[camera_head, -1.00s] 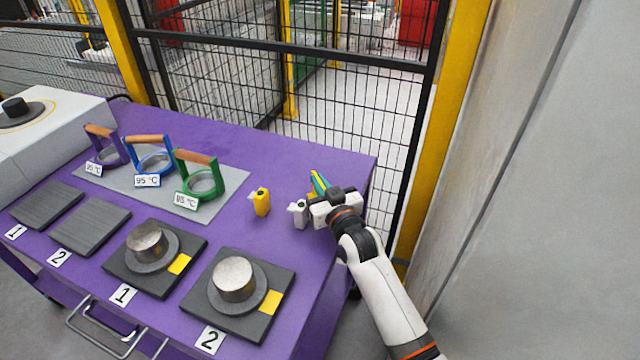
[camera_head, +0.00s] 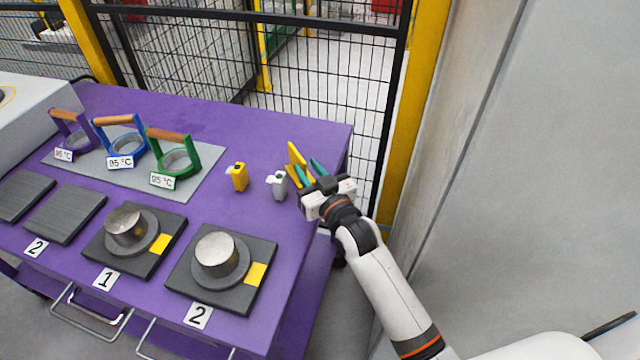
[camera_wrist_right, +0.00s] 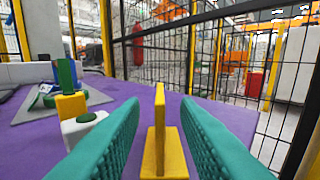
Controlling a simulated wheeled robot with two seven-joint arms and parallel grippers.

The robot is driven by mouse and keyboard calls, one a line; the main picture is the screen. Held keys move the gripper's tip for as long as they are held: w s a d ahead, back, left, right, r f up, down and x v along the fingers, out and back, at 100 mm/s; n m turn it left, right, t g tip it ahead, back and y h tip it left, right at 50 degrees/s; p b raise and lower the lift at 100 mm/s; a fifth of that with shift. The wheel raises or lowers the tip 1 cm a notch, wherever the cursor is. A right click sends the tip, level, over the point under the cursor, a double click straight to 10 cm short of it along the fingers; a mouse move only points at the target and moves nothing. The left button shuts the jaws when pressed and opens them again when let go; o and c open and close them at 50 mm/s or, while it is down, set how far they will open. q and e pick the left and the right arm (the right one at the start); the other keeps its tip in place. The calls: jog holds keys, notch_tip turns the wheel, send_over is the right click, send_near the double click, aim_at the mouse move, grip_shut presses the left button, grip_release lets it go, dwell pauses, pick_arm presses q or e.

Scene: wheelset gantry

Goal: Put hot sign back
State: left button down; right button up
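The yellow sign (camera_head: 297,162), which I take to be the hot sign, stands upright near the purple table's far right corner. In the right wrist view the sign (camera_wrist_right: 159,125) is a thin upright plate on a yellow base, seen edge-on. My right gripper (camera_head: 311,173) is open, with its teal fingers on either side of the sign. The right wrist view shows gaps between the sign and both fingers (camera_wrist_right: 160,130). The sign's face and any writing are hidden. My left gripper is not in view.
Green (camera_head: 174,158), blue and purple wooden-handled rings stand on a grey mat (camera_head: 205,187). Dark plates carry metal cylinders (camera_head: 215,252) in front. Black mesh fencing (camera_head: 335,95) rises behind.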

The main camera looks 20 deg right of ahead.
jog(key=s, duration=0.2)
jog(key=s+d, duration=0.1)
jog(key=s, duration=0.2)
jog(key=shift+s, duration=0.35)
